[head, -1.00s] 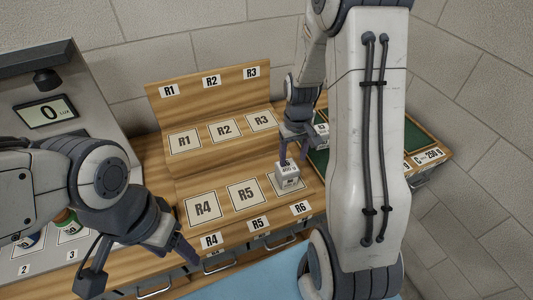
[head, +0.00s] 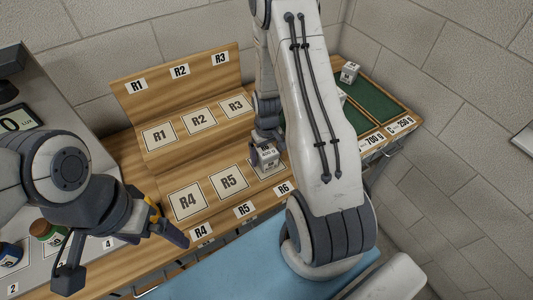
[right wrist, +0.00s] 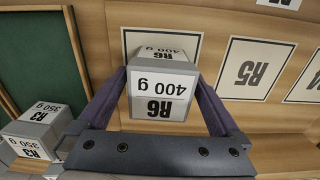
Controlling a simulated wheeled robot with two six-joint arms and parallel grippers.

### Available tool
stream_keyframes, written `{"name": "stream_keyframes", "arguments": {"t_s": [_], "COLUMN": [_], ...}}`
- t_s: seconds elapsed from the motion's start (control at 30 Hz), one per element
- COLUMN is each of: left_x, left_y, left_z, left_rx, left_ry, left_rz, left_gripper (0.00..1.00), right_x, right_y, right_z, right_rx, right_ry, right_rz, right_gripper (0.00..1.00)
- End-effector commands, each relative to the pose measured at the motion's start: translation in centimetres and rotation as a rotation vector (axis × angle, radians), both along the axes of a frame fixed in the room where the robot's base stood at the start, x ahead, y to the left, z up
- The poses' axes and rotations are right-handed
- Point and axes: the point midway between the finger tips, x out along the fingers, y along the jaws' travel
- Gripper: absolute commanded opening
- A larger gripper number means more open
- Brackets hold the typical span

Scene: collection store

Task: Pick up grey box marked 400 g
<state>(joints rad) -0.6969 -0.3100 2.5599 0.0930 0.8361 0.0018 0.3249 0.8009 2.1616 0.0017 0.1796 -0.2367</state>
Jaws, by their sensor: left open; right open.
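The grey box marked 400 g (head: 268,160) sits upright on the R6 spot of the wooden rack. In the right wrist view the box (right wrist: 160,85) shows "R6" and "400 g" on its white label. My right gripper (head: 267,145) is open, with its fingers on either side of the box. In the right wrist view the fingers (right wrist: 160,100) flank the box, close to its sides; I cannot tell whether they touch it. My left gripper (head: 122,257) is open and empty at the lower left, away from the box.
Another grey box, marked R3 350 g (right wrist: 38,125), is beside my right gripper in the wrist view. A green-lined tray (head: 378,105) at the right holds a small box (head: 349,72). Spots R4 (head: 187,201) and R5 (head: 228,181) are empty. Jars (head: 45,232) stand at the left.

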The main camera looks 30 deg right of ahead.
Motion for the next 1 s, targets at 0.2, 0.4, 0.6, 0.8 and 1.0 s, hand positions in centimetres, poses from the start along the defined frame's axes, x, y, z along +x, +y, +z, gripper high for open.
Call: {"name": "stream_keyframes", "arguments": {"t_s": [0.2,0.4,0.6,0.8,1.0], "left_x": [-0.01,-0.01,-0.01,-0.01,0.00], "left_y": [0.00,0.00,0.00,0.00,0.00], "left_z": [0.13,0.11,0.13,0.12,-0.16], "left_rx": [0.000,0.000,0.000,0.000,0.000], "left_ry": [0.000,0.000,0.000,0.000,0.000], "left_rz": [0.000,0.000,0.000,0.000,0.000], "left_gripper": [1.00,1.00,1.00,1.00,1.00], "right_x": [0.05,0.05,0.05,0.06,0.15], "right_y": [0.06,0.06,0.05,0.04,0.01], "right_z": [-0.69,-0.67,-0.62,-0.60,0.07], "right_rx": [0.000,0.000,0.000,0.000,-0.001], "right_ry": [-0.001,-0.001,-0.001,-0.001,-0.004], "right_rz": [0.001,0.001,0.001,0.001,0.001], "right_gripper": [1.00,0.69,0.00,0.00,0.00]}}
